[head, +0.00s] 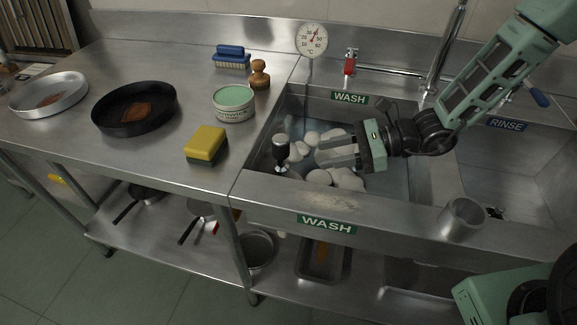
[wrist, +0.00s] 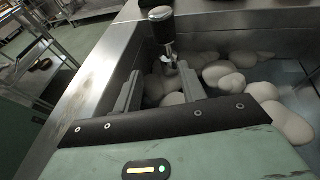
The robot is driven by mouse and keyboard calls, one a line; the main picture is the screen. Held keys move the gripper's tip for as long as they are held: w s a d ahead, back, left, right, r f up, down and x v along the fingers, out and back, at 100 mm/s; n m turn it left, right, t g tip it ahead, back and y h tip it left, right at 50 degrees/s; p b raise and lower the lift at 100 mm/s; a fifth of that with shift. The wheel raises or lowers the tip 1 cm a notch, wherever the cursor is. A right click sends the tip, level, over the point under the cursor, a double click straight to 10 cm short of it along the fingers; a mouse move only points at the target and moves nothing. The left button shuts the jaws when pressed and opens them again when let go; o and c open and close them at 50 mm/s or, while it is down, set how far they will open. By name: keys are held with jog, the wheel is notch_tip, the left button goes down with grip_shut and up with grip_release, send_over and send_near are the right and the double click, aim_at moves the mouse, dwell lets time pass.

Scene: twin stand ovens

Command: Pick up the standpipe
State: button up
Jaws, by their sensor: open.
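The standpipe (head: 281,152) is a short metal tube with a black top, standing upright near the left wall of the wash basin. White foam lies around it. It also shows in the wrist view (wrist: 162,30), beyond and roughly between my two fingers. My gripper (head: 320,152) is open and empty over the foam, to the right of the standpipe with its fingers pointing left toward it. In the wrist view the fingertips (wrist: 160,76) are apart from the standpipe. The foot of the standpipe is partly hidden by foam.
The wash basin's front rim (head: 330,203) and left wall bound the space. A dial thermometer (head: 311,40) and a red-handled tap (head: 350,65) are at the back. A sponge (head: 206,145) and tin (head: 234,103) stand left.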

aim_at(281, 164)
jog(key=shift+m, duration=0.3)
jog(key=shift+w+p+x, duration=0.2)
jog(key=shift+p+x, duration=0.1)
jog(key=shift+x, duration=1.65)
jog(key=shift+w+p+x, duration=0.15)
jog(key=shift+p+x, duration=0.1)
jog(key=shift+x, duration=1.7)
jog(key=shift+w+p+x, duration=0.2)
jog(key=shift+p+x, duration=0.1)
jog(key=shift+x, duration=1.7)
jog(key=shift+d+f, duration=0.15)
grip_shut()
